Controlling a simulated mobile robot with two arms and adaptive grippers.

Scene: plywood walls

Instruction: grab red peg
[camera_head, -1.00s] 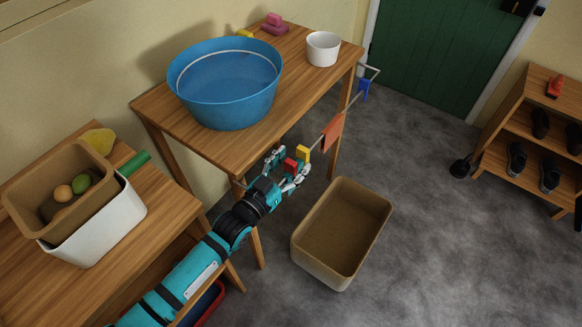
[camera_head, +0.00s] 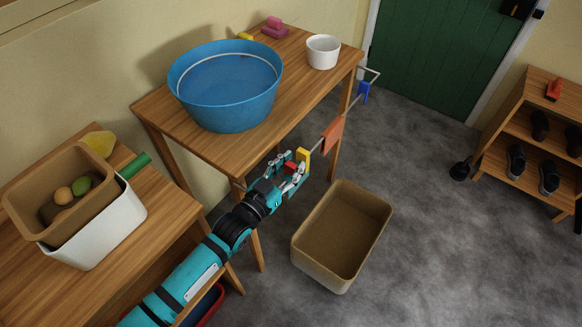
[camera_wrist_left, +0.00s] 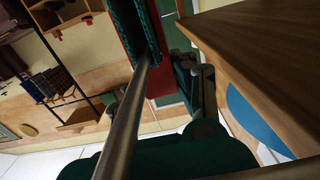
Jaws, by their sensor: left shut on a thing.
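A thin metal rail (camera_head: 352,101) runs out beside the front edge of the wooden table. The red peg (camera_head: 290,168) sits on this rail, beside a yellow peg (camera_head: 303,158). My left gripper (camera_head: 292,166) reaches in from the lower left and is shut on the red peg, with a finger on either side. The fingers partly hide it. In the left wrist view the rail (camera_wrist_left: 125,120) passes between the dark fingers, and a dark red surface (camera_wrist_left: 163,80) shows between them. My right gripper is not in view.
An orange cloth (camera_head: 332,134) and a blue peg (camera_head: 364,92) hang farther along the rail. A blue tub (camera_head: 228,108) and white pot (camera_head: 323,58) stand on the table (camera_head: 160,115). An open tan bin (camera_head: 330,275) stands on the floor below right.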

